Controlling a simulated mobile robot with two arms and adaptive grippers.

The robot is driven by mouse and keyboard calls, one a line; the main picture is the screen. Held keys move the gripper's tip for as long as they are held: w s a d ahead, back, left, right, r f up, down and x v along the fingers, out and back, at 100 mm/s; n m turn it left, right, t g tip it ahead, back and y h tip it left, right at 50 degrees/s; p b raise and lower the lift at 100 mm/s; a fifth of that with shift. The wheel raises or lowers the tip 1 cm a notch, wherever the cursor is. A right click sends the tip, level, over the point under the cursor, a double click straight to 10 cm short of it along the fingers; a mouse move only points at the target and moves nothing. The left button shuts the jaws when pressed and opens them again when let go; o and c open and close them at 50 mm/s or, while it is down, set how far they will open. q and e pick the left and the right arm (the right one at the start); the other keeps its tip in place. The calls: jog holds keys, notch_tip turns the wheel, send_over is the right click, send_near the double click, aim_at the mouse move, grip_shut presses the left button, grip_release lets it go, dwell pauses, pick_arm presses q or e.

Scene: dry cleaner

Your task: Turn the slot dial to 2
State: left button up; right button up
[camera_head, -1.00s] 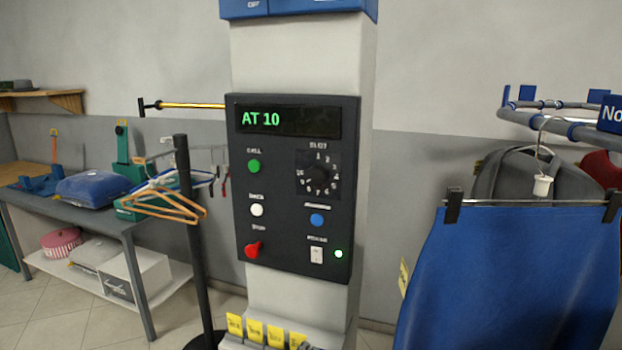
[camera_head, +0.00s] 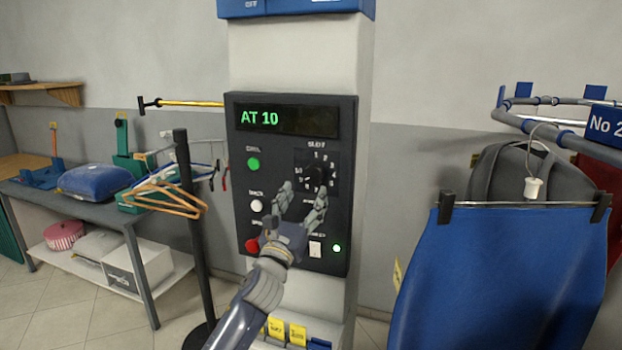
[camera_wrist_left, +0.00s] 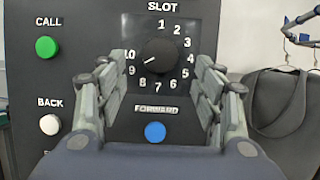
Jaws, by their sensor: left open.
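The slot dial (camera_wrist_left: 160,57) is a round black knob ringed by white numbers on the dark control panel (camera_wrist_left: 80,100). In the head view the dial (camera_head: 316,174) is partly covered by my fingers. The green display (camera_head: 260,119) reads "AT 10". My left gripper (camera_head: 304,192) is open in front of the panel, just below the dial. In the left wrist view its two fingers (camera_wrist_left: 162,68) stand apart on either side of the dial, with nothing between them held. My right gripper is not in view.
The panel also bears a green call button (camera_head: 253,164), a white back button (camera_head: 257,206), a red button (camera_head: 252,245) and a blue forward button (camera_wrist_left: 155,132). A black post (camera_head: 190,230) with hangers stands left. A blue skirt (camera_head: 500,280) hangs right.

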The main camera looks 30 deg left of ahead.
aim_at(313, 179)
pick_arm(q)
jog(key=shift+p+x, duration=0.6)
jog(key=shift+x, duration=2.2)
jog(key=c, duration=1.1)
